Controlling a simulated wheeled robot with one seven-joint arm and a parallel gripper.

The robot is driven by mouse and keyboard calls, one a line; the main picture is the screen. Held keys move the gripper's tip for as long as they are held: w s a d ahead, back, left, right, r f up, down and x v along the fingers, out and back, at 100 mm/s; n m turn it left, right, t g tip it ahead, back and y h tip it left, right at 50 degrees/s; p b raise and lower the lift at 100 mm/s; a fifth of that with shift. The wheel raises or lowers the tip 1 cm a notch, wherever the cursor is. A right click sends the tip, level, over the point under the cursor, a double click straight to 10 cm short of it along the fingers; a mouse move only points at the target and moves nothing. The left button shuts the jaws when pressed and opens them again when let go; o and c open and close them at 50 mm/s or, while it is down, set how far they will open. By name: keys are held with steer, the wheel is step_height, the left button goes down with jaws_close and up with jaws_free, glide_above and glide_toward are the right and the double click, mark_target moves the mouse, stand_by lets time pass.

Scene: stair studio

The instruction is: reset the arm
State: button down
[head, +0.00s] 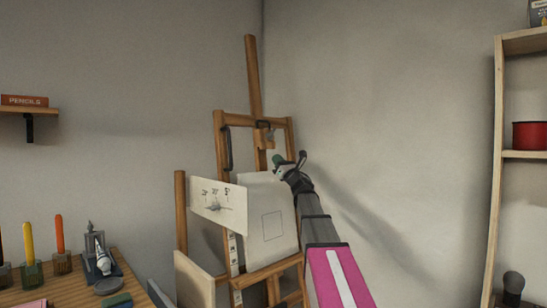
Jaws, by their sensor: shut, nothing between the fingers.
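My arm reaches up from the lower right of the head view. At its far end is my gripper (283,163), small in the picture and seen from behind. It is shut and holds nothing that I can see. It appears in front of the wooden easel (252,75), near the upper right corner of a pale board with a square outline (258,200). I cannot tell the distance between gripper and board. My arm hides part of the easel's right side.
A sheet with small drawings (218,206) is left of the board. A wooden table (68,279) with candle-like sticks is at the lower left. A shelf unit (497,130) with a red tin (530,136) stands at the right. Bare wall lies between easel and shelf.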

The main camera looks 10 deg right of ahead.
steer(key=v, duration=0.6)
steer(key=s+d+f+m+g+h, duration=0.1)
steer(key=d+f+m+g+h, duration=0.15)
steer(key=f+m+h, duration=1.05)
steer(key=s+d+f+m+g+h, duration=0.15)
steer(key=f+m+g+h, duration=0.25)
steer(key=f+m, duration=1.6)
steer(key=s+a+f+m+g+y, duration=0.1)
steer(key=s+a+f+m+g, duration=0.1)
steer(key=s+f, duration=0.6)
steer(key=s+a+f+m+g+y, duration=0.1)
steer(key=s+a+f+m+g, duration=0.2)
steer(key=s+f+g, duration=0.4)
steer(key=s+a+f+m+g, duration=0.3)
steer(key=s+f, duration=0.8)
steer(key=f, duration=0.4)
steer(key=shift+f+m+g+y, duration=0.4)
steer(key=shift+m+g, duration=0.5)
steer(key=shift+g, duration=0.35)
